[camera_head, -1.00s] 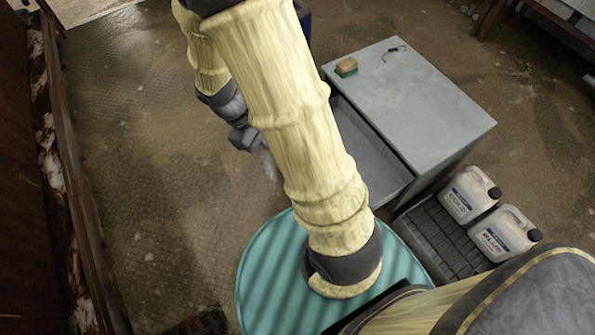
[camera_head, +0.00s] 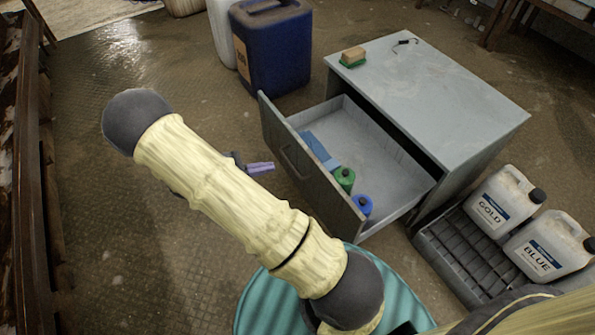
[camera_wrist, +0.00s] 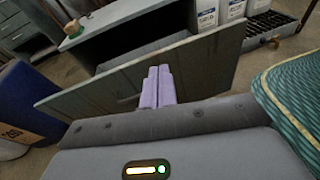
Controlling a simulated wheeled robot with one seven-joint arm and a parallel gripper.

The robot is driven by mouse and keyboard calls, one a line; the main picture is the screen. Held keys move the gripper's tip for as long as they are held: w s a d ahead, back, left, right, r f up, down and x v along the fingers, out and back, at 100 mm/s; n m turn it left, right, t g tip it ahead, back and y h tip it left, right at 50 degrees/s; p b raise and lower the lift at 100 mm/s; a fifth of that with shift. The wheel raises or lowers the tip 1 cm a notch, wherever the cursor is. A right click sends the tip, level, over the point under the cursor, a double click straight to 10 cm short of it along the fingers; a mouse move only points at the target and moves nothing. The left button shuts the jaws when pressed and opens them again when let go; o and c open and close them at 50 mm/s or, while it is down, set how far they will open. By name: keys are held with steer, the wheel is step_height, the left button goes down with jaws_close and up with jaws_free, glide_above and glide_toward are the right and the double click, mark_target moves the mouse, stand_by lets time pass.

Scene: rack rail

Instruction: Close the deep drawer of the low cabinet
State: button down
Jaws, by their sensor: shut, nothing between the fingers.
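The low grey cabinet (camera_head: 430,85) stands at the right in the head view. Its deep drawer (camera_head: 385,165) is pulled well out, with its dark front (camera_head: 300,165) facing lower left. Inside lie a blue flat piece (camera_head: 320,150), a green roll (camera_head: 344,179) and a blue roll (camera_head: 362,204). My gripper (camera_head: 262,168) is shut and empty, just outside the drawer front, partly hidden behind my arm. In the wrist view its pale purple fingers (camera_wrist: 158,86) overlap the drawer front (camera_wrist: 100,98); I cannot tell whether they touch it.
A sponge (camera_head: 353,56) and a small dark item (camera_head: 404,43) lie on the cabinet. A blue jerrycan (camera_head: 272,50) stands beyond the drawer. White jugs (camera_head: 500,205) stand on a black tray (camera_head: 465,250) at right. A teal striped round surface (camera_head: 262,305) is at the bottom. Floor at left is clear.

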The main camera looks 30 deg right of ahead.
step_height(320, 180, down, 7)
steer(key=w+a+n+t+h+b, duration=0.1)
steer(key=w+n+t+h+b, duration=0.1)
steer(key=w+b, duration=0.1)
steer(key=shift+a+n+t+h+b, duration=0.3)
steer(key=shift+a+t+h+b, duration=0.1)
steer(key=shift+b, duration=0.15)
steer(key=shift+d+f, duration=0.1)
steer(key=shift+d, duration=0.1)
steer(key=b, duration=0.7)
glide_toward(306, 153)
steer(key=d, duration=0.5)
steer(key=shift+s+d+f, duration=0.1)
steer(key=shift+d+f, duration=0.05)
steer(key=shift+f, duration=0.1)
steer(key=shift+d+r+b, duration=0.2)
steer(key=shift+d+b, duration=0.2)
steer(key=shift+d, duration=0.35)
steer(key=shift+d+r, duration=0.1)
steer(key=shift+d, duration=0.05)
